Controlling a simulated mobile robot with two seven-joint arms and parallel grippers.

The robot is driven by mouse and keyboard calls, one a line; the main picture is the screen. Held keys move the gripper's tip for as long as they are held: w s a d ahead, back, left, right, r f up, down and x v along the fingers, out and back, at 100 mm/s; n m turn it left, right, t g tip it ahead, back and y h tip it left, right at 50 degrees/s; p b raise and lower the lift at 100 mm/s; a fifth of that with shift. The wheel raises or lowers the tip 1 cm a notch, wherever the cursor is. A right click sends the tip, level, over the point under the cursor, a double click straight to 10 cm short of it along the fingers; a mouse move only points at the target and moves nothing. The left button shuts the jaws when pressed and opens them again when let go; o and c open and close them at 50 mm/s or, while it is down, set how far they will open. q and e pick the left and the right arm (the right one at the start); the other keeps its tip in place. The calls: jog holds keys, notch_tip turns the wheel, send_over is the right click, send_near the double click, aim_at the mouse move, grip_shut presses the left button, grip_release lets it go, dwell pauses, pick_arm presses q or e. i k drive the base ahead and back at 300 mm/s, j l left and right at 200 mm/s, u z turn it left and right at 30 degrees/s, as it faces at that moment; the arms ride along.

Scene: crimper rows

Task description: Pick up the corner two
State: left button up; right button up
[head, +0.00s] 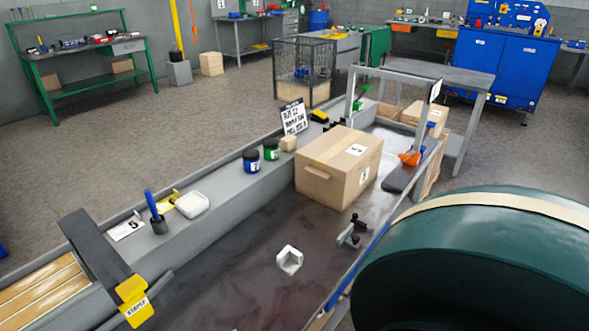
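A small white corner piece (289,260) lies on the dark, worn bench surface (235,275), near the middle of the lower part of the head view. Its angled walls stand up around a hollow. I see no number on it, so I cannot tell if it is the corner called two. No other piece like it shows clearly. Neither my left nor my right gripper is in view, and nothing is touching the white corner piece.
A closed cardboard box (338,170) stands behind the corner piece. A dark clamp-like fitting (351,233) is to its right. A large green drum-like form (480,265) blocks the lower right. A yellow-labelled dark arm (100,255) overhangs the left. Bench around the piece is clear.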

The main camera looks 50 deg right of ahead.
aim_at(290, 260)
jog(key=l+u, duration=0.25)
jog(key=l, duration=1.5)
